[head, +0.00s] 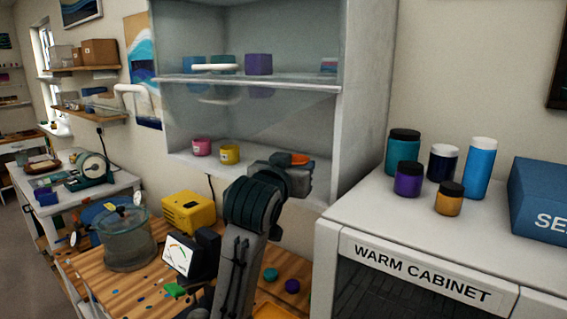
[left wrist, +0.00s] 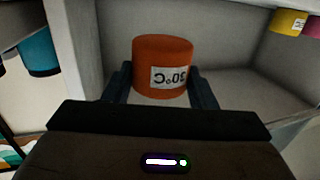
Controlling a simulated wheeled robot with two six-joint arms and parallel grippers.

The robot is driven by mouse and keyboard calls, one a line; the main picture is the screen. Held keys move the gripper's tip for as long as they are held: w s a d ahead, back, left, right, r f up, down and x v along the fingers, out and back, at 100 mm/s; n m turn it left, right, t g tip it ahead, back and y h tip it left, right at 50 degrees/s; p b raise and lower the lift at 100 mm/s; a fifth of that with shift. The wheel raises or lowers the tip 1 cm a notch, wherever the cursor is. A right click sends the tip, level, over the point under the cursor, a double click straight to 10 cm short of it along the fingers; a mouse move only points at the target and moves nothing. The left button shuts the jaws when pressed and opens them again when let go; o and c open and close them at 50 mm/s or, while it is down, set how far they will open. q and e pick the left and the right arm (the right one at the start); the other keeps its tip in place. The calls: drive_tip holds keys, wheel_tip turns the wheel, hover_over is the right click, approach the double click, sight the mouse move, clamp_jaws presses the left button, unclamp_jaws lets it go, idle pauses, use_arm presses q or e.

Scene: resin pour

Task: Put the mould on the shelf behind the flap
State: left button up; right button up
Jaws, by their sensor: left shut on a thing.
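An orange round mould (left wrist: 162,58) with a white 30°C label is between the two dark fingers of my left gripper (left wrist: 161,88) in the left wrist view. The label reads upside down there. In the head view my left gripper (head: 293,171) is at the lower right of the white cabinet (head: 366,95), by its lower compartment, and only a sliver of the orange mould (head: 298,159) shows. A clear, reflecting panel, seemingly the flap (head: 240,120), shows under the middle shelf edge; how far it is open I cannot tell. My right gripper is not in view.
A pink jar (head: 202,146) and a yellow jar (head: 229,154) stand on the lower shelf, left of my gripper. Several jars and a blue box (head: 540,200) stand on the warm cabinet (head: 425,270) at right. A clear pot (head: 127,240) and a yellow device (head: 189,212) are on the bench.

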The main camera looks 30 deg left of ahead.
use_arm(q)
drive_tip(key=w+a, duration=0.1)
drive_tip(key=w, duration=0.1)
drive_tip(key=w+a+p, duration=0.1)
drive_tip(key=w+a, duration=0.1)
drive_tip(key=shift+a+f, duration=0.1)
drive_tip(key=shift+a, duration=0.15)
drive_tip(key=w+a, duration=0.1)
drive_tip(key=w+a+p, duration=0.1)
drive_tip(key=w, duration=0.1)
drive_tip(key=w+a+p, duration=0.1)
drive_tip(key=shift+w+f, duration=0.3)
drive_tip(key=shift+f, duration=0.1)
drive_tip(key=shift+w+a+f, duration=0.1)
drive_tip(key=shift+w+a, duration=0.05)
drive_tip(key=shift+w, duration=0.1)
drive_tip(key=shift+f+p, duration=0.45)
drive_tip(key=shift+p, duration=0.1)
wheel_tip(320, 180, down, 2)
drive_tip(key=shift+f+p, duration=0.2)
drive_tip(key=shift+p, duration=0.45)
drive_tip(key=shift+f, duration=0.15)
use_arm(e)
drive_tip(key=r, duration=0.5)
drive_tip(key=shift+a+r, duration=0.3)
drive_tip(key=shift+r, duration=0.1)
